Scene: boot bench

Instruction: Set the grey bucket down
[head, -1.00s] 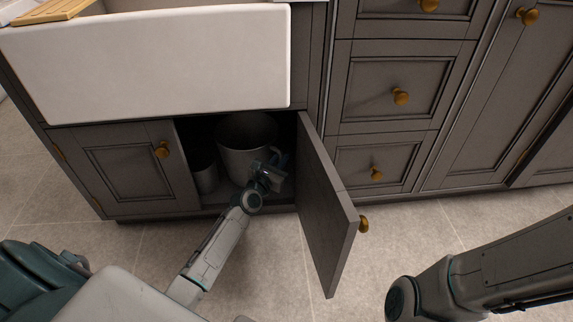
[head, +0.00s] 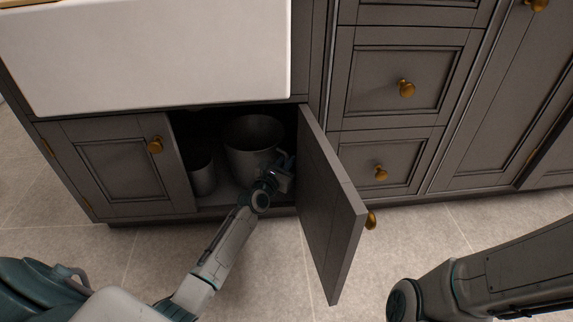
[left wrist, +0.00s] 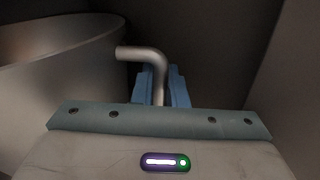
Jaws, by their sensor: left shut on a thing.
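The grey bucket (head: 248,163) is inside the open cabinet under the sink, upright or nearly so. My left gripper (head: 283,167) reaches in through the opening at the bucket's right side. In the left wrist view the bucket's curved wall and rim (left wrist: 50,70) fill the left side. There the blue fingers of my left gripper (left wrist: 162,88) are shut on the bucket's bent metal handle (left wrist: 150,57). The bucket's base is partly hidden by the gripper, and I cannot tell whether it touches the cabinet floor. My right gripper is out of view.
A smaller grey container (head: 203,177) stands in the cabinet, left of the bucket. The open cabinet door (head: 330,205) stands close on the right of my left arm. The closed left door (head: 122,172) bounds the opening. The white sink (head: 150,55) overhangs above. Drawers (head: 405,80) are on the right.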

